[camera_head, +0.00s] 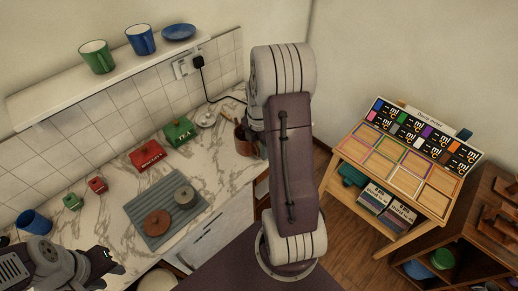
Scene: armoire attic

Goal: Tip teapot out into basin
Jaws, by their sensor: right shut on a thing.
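I cannot make out a teapot in this view. A round whitish vessel (158,281), perhaps the basin, is cut by the bottom edge, and I cannot see what is in it. My left gripper (112,264) is at the lower left, to the left of this vessel. Its fingers are dark and small, and their opening is unclear. My right arm rises through the middle of the picture, and its gripper does not show.
A grey ribbed mat (180,190) on the marble counter holds a brown round lid-like piece (157,222) and a grey one (185,197). Red (147,156) and green (179,131) tins and a blue cup (34,222) stand around. A wooden sorting table (350,160) is at right.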

